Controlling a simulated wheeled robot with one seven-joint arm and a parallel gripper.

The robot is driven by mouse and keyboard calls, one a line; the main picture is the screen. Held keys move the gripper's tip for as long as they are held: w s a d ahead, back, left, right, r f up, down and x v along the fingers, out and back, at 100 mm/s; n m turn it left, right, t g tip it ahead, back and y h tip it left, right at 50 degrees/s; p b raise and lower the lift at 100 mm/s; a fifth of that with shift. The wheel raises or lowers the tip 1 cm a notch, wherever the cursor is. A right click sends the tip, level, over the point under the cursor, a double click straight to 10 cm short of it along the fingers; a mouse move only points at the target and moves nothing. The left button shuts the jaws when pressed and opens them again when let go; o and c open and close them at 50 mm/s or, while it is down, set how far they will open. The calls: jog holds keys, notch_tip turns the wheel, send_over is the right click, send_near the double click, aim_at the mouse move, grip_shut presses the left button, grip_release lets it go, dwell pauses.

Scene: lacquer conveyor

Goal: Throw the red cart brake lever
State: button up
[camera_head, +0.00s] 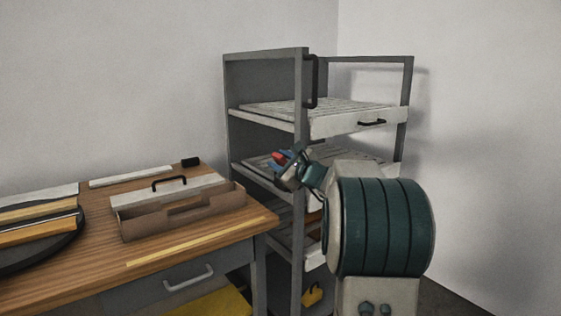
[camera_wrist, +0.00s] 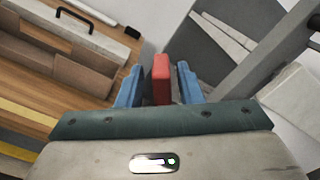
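The red brake lever shows as a red block (camera_wrist: 161,79) in the wrist view. In the head view its red end (camera_head: 277,156) is small, in front of the cart's middle shelf. The grey cart (camera_head: 263,85) stands behind it. My gripper (camera_head: 287,165) reaches to the lever. In the wrist view its two blue fingers (camera_wrist: 160,82) stand on either side of the red block, with a narrow gap on each side. The gripper is open around it. The lever's mount and lower part are hidden.
A wooden-topped table (camera_head: 195,245) stands left of the cart, holding a brown tool tray (camera_head: 185,218), a black round plate (camera_head: 60,250) with bars, and a small black block (camera_head: 190,162). Cart shelves and a post (camera_head: 300,110) are close to my gripper. A wall is behind.

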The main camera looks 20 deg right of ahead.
jog(key=s+d, duration=0.2)
jog(key=s, duration=1.1)
jog(key=shift+s+d+p, duration=0.25)
jog(key=shift+s+p, duration=0.05)
jog(key=shift+p, duration=0.1)
